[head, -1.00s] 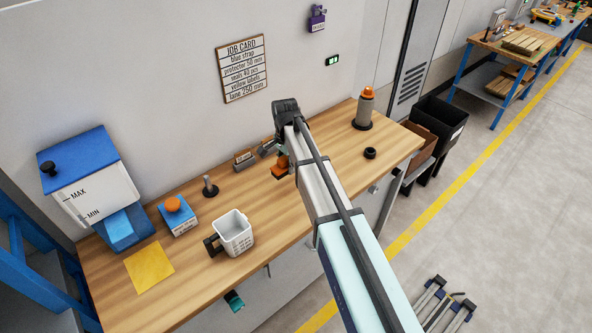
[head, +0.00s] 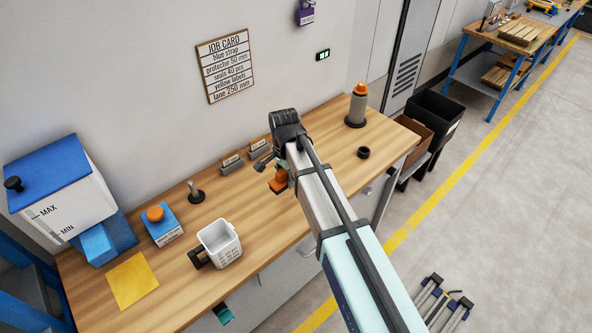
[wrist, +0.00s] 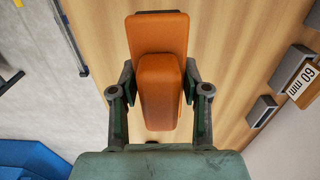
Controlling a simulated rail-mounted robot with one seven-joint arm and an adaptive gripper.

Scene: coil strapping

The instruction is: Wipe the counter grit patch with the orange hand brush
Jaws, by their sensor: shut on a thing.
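The orange hand brush (head: 279,184) is over the wooden counter (head: 325,135), below my arm's end in the head view. In the wrist view the orange brush (wrist: 161,85) fills the space between the two fingers of my gripper (wrist: 160,100), which is shut on it. My gripper (head: 281,171) is partly hidden by my own arm in the head view. The bristles are not visible, and I cannot tell whether the brush touches the counter. I cannot make out the grit patch in either view; my arm hides part of the counter.
Two grey labelled blocks (head: 231,163) stand near the wall behind the brush. To the left are a white mug-like bin (head: 220,243), a blue box with orange knob (head: 161,226), a dark stamp (head: 195,192) and a yellow sheet (head: 132,280). An orange-topped cylinder (head: 358,105) stands at right.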

